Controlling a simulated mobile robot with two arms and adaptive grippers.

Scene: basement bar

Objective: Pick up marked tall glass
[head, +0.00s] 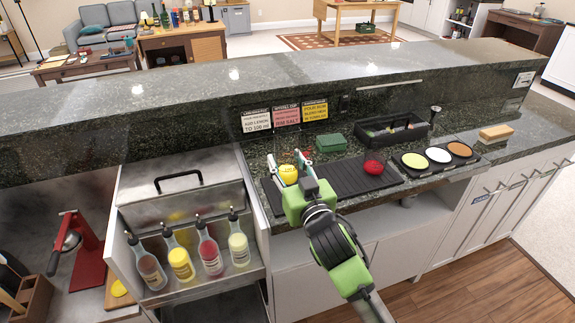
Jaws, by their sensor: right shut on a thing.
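My right gripper (289,160) reaches over the bar counter from below. Its two fingers stand apart, one on each side of a clear tall glass (288,153), and are shut on it. The glass is see-through and hard to make out against the dark stone; faint red marks show on it. A yellow lemon (288,174) shows just in front, between the fingers; I cannot tell whether it touches the glass. The base of the glass is hidden. My left gripper is not in view.
A dark ribbed mat (350,178) holds a red fruit (374,167). A green box (331,142), a black tray (372,139) and a dish of colored rimming powders (439,155) stand nearby. Squeeze bottles (210,255) stand at left. A raised ledge (200,98) runs behind.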

